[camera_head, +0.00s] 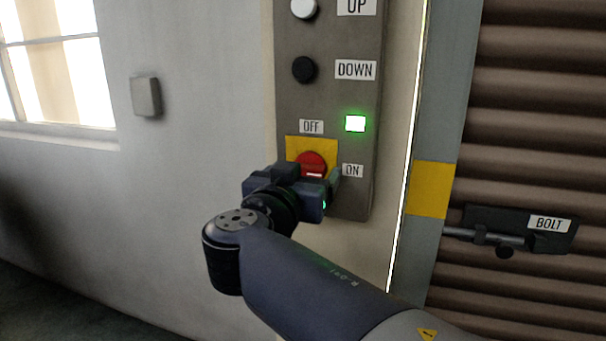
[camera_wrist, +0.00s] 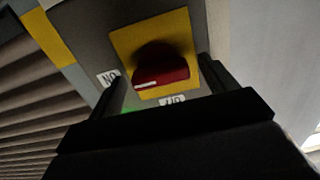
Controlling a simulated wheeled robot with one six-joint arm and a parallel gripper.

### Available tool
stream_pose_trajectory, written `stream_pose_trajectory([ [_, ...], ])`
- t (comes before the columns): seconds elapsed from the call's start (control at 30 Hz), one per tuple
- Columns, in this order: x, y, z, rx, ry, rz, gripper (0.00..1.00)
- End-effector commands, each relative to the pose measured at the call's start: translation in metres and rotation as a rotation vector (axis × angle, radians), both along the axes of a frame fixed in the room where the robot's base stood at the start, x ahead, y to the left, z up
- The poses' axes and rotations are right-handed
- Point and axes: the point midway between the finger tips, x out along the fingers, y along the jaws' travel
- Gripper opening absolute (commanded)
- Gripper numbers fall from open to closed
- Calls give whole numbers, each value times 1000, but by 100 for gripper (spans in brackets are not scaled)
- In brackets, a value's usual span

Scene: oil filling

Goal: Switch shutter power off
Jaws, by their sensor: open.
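The red rotary power switch (camera_head: 312,162) sits on a yellow plate (camera_head: 297,144) low on the grey control panel (camera_head: 338,97). Its white mark points right, toward the ON label (camera_head: 352,170); the OFF label (camera_head: 311,127) is above. The indicator lamp (camera_head: 355,123) glows green. My gripper (camera_head: 318,178) is at the switch and hides its lower part. In the wrist view the red switch (camera_wrist: 162,72) shows between the two open fingers of my gripper (camera_wrist: 158,85), with space on both sides. I cannot tell how deep the fingers reach around it.
A white UP button (camera_head: 303,8) and black DOWN button (camera_head: 305,69) are above on the panel. A brown roller shutter (camera_head: 535,120) with a bolt (camera_head: 490,236) stands to the right. A small wall box (camera_head: 146,96) and a window (camera_head: 62,75) are left.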

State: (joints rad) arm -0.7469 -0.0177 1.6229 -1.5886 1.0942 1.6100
Motion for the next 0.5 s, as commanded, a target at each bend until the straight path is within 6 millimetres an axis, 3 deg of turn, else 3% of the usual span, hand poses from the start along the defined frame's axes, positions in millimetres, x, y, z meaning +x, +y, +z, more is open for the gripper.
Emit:
stream_pose_trajectory([
  [0.07,0,0,0,0,0,0,80],
  [0.5,0,0,0,0,0,0,44],
])
